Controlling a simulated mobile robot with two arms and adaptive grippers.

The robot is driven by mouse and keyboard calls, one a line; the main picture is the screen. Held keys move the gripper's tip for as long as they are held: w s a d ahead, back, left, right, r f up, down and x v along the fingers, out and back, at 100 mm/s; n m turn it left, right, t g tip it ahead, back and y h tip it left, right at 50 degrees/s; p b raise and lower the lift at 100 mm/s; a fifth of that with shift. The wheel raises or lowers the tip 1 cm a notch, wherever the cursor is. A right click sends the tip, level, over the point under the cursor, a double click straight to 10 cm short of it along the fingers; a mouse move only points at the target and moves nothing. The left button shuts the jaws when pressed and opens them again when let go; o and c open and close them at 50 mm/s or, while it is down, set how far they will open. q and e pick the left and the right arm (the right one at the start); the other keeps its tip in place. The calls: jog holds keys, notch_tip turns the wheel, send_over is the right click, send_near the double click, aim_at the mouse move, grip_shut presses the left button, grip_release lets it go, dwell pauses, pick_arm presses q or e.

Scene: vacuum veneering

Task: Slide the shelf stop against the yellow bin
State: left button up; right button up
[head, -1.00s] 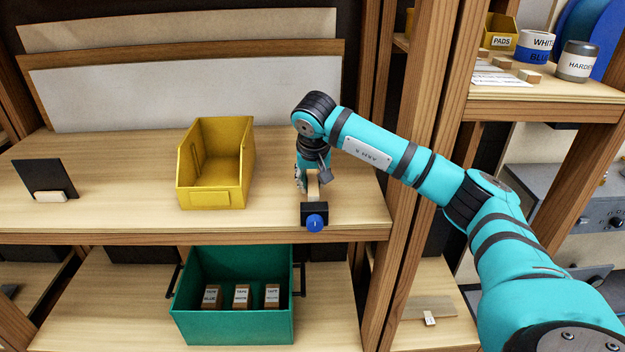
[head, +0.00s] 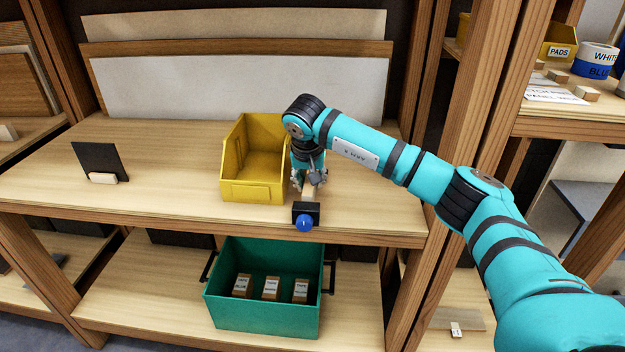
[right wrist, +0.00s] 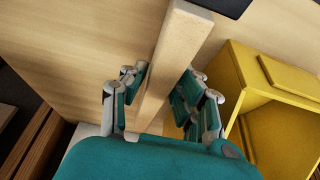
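The shelf stop is a pale wooden bar with a black end block (head: 306,210) and a blue knob at the shelf's front edge. The yellow bin (head: 252,190) stands just left of it, with a narrow gap at the front. My right gripper (head: 309,180) points down over the bar. In the right wrist view the bar (right wrist: 175,55) runs between the fingers of my right gripper (right wrist: 160,88), which lie close along both its sides. The yellow bin (right wrist: 235,75) is close beside the right-hand finger there; whether they touch is unclear. My left gripper is out of view.
A black panel in a small wooden block (head: 103,178) stands at the shelf's left. Pale boards (head: 235,88) lean at the back. A green crate (head: 262,318) with labelled blocks sits on the lower shelf. A wooden post (head: 430,180) bounds the right.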

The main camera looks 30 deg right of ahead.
jog(key=shift+o, duration=1.3)
jog(key=shift+s+r, duration=0.1)
jog(key=shift+r, duration=0.05)
jog(key=v, duration=1.1)
jog(key=shift+r, duration=0.35)
jog(key=shift+a, duration=0.1)
